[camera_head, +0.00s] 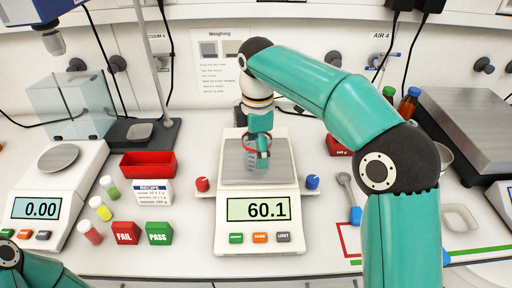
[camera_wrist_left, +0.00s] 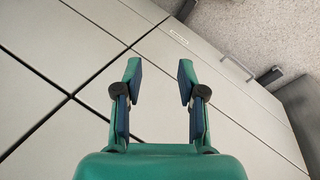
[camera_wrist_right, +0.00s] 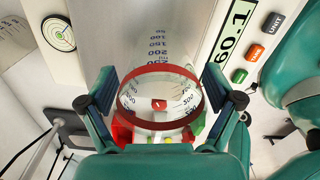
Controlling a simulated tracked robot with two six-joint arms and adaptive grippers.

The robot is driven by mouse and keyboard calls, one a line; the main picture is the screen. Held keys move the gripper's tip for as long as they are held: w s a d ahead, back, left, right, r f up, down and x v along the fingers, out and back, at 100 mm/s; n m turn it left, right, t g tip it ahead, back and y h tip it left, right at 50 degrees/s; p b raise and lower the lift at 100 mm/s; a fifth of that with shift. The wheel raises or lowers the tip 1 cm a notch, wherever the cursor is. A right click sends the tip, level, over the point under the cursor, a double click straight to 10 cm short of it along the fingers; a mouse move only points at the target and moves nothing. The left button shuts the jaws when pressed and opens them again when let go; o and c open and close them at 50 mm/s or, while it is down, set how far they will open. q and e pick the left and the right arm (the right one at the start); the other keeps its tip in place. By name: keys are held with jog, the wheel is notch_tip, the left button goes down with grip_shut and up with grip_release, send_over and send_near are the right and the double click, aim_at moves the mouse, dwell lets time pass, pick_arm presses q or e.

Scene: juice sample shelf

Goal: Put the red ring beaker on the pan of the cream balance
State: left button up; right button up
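The red ring beaker (camera_wrist_right: 158,105) is clear, with printed marks and a red band. In the head view the beaker (camera_head: 251,158) is upright at the pan (camera_head: 282,165) of the cream balance (camera_head: 229,238), largely hidden by my gripper. The balance display reads 60.1. My right gripper (camera_head: 260,150) is over the pan; in the right wrist view its fingers (camera_wrist_right: 160,90) press on both sides of the beaker at the band. My left gripper (camera_wrist_left: 157,85) is open and empty, facing grey cabinet fronts in the left wrist view.
Another balance (camera_head: 40,208) reading 0.00 stands at left. A red tray (camera_head: 148,165), a recipe card (camera_head: 153,192), capped vials, and FAIL (camera_head: 126,233) and PASS (camera_head: 159,233) blocks lie between. Red (camera_head: 202,184) and blue (camera_head: 312,182) knobs flank the cream balance.

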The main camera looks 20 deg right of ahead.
jog(key=shift+r, duration=0.1)
notch_tip(320, 180, up, 12)
jog(key=p, duration=0.4)
dwell(0.3)
dwell(0.3)
